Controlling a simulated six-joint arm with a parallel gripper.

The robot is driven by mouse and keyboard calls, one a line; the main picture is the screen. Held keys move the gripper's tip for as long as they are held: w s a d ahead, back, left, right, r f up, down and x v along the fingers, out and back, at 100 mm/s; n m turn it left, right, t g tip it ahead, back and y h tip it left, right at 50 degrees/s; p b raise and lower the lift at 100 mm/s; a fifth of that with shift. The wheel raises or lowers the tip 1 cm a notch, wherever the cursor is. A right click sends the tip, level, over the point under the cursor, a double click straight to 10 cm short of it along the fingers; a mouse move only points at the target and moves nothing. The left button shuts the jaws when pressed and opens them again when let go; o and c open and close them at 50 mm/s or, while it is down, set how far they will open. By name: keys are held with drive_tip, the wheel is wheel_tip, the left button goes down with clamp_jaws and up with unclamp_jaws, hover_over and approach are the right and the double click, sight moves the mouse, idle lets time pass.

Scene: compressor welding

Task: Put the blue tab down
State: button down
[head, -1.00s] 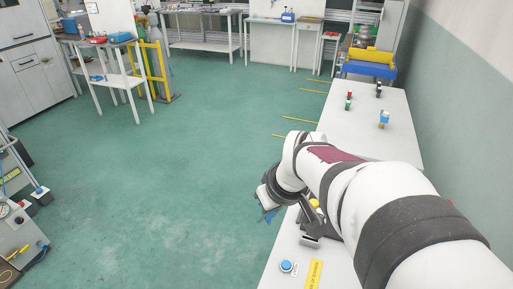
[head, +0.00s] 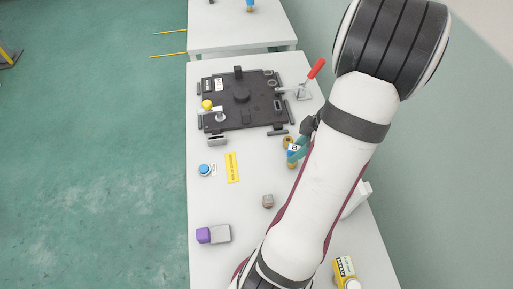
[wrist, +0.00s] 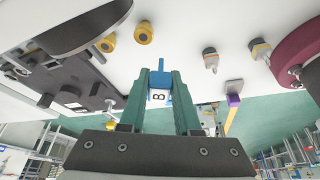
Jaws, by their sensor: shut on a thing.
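My gripper (head: 299,150) has teal fingers and is over the right side of the near white table, beside the black fixture plate. The arm partly hides it. In the wrist view the gripper (wrist: 160,95) is shut on the blue tab (wrist: 160,76), held between the fingertips. The tab has a white face with a dark letter B, and a narrow blue end points away from the gripper. In the head view the tab (head: 291,153) shows only as a small blue and white patch. Whether it touches the table cannot be told.
Brass-coloured round parts (head: 288,141) are beside the gripper.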

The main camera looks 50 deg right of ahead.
hover_over(260, 161)
drive_tip(key=s, duration=0.2)
drive_tip(key=f, duration=0.5)
drive_tip(key=shift+w+d, duration=0.2)
drive_tip(key=shift+d, duration=0.15)
wheel_tip(260, 161, down, 4)
drive_tip(key=shift+w+f, duration=0.1)
drive_tip(key=shift+w, duration=0.05)
drive_tip(key=shift+f, duration=0.15)
drive_tip(key=c, duration=0.6)
unclamp_jaws()
